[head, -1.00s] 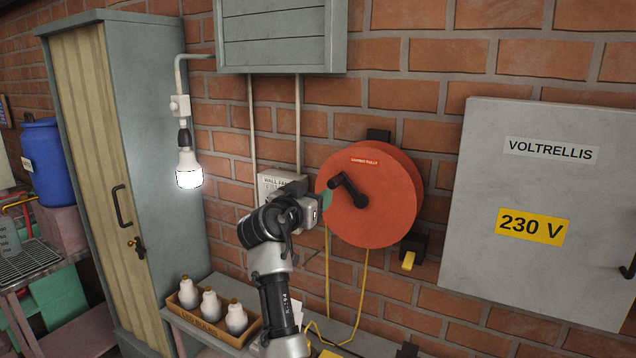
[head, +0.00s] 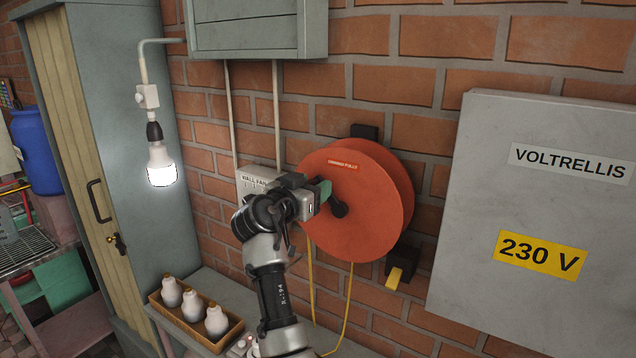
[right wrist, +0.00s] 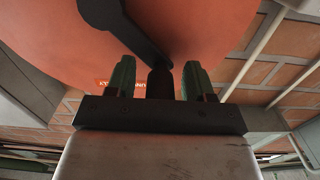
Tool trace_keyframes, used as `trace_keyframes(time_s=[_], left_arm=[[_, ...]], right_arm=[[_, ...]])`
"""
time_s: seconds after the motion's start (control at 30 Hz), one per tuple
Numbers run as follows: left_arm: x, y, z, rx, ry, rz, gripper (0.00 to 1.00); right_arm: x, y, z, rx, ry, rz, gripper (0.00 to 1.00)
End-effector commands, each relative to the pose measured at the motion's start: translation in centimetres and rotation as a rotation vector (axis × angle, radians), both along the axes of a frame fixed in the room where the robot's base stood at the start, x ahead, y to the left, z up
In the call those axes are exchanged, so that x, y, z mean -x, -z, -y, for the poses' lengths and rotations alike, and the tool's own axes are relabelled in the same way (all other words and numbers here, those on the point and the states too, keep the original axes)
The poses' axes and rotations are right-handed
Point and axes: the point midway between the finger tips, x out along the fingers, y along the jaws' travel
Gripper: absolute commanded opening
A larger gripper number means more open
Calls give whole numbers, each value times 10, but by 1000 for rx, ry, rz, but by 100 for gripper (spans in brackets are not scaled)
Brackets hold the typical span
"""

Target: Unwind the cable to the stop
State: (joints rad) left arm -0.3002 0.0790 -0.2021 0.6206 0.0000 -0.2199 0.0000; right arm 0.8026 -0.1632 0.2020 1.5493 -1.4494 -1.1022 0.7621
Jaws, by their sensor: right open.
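A red cable reel (head: 375,215) hangs on the brick wall, with a yellow cable (head: 350,290) running down from it. Its black crank (head: 338,208) is partly hidden behind my right gripper (head: 324,192) in the head view. In the right wrist view, the crank arm (right wrist: 128,28) lies across the red face, and its dark handle (right wrist: 160,82) stands between the two green fingertips of the right gripper (right wrist: 159,80). The jaws are open, with a gap visible on each side of the handle. My left gripper is not in view.
A grey box marked 230 V (head: 480,200) is on the wall to the right. A black holder with a yellow piece (head: 394,278) sits below the reel. A lit bulb (head: 161,165) hangs at left, above a tray of several bottles (head: 236,328) on a bench.

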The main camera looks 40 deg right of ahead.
Motion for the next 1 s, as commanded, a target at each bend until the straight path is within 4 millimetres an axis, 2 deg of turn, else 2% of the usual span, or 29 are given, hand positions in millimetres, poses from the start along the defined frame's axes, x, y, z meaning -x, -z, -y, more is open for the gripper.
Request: trace_keyframes(time_s=[0.2, 0.53, 0.83, 1.0], left_arm=[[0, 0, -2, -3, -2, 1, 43], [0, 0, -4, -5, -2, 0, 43], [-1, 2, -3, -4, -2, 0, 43], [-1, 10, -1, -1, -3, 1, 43]], right_arm=[[0, 0, 0, 0, -1, 0, 51], [0, 0, 0, 0, 0, 0, 1], [-3, 1, 1, 5, 1, -11, 0], [-14, 5, 3, 26, 1, -58, 0]])
